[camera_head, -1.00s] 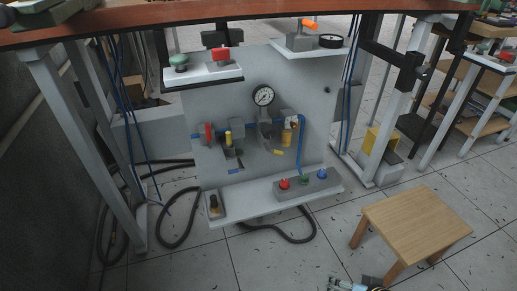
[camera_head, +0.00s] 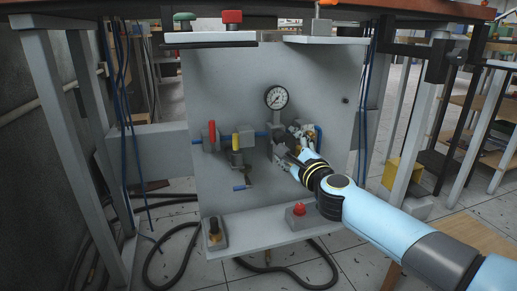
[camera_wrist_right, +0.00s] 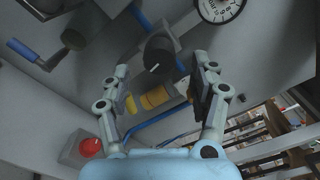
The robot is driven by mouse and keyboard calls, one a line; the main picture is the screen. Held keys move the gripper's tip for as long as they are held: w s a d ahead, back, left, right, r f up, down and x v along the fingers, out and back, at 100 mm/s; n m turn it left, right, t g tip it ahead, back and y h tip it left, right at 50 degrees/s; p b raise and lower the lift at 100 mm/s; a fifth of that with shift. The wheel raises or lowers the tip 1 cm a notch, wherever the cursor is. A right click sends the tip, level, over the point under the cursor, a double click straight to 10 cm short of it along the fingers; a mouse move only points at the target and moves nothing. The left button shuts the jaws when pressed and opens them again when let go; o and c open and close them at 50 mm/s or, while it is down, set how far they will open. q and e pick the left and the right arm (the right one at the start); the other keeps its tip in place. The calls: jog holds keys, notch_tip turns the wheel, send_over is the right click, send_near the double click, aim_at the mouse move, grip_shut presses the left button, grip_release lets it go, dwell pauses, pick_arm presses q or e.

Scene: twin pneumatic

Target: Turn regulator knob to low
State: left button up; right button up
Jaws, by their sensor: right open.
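The regulator knob (camera_wrist_right: 157,54) is dark and round with a small white mark, seen from below in the wrist view. It sits under the round pressure gauge (camera_head: 276,97) on the grey panel (camera_head: 230,90). My right gripper (camera_wrist_right: 162,88) is open, its fingers spread on either side below the knob, and nothing is between them in its grip. In the head view the right gripper (camera_head: 292,151) is at the panel beside the regulator and covers part of it. The left gripper is not in view.
A red-handled valve (camera_head: 211,131) and a yellow part (camera_head: 235,142) sit left of the regulator on the blue pipe. A yellow cylinder (camera_wrist_right: 155,97) and blue tube (camera_wrist_right: 155,121) lie close below the knob. A red button (camera_head: 299,209) is on the lower shelf (camera_head: 250,229).

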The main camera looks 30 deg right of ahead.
aim_at(284, 142)
jog(key=x, duration=0.5)
jog(key=shift+w+f+b, duration=0.1)
jog(key=shift+b, duration=0.3)
jog(key=c, duration=1.2)
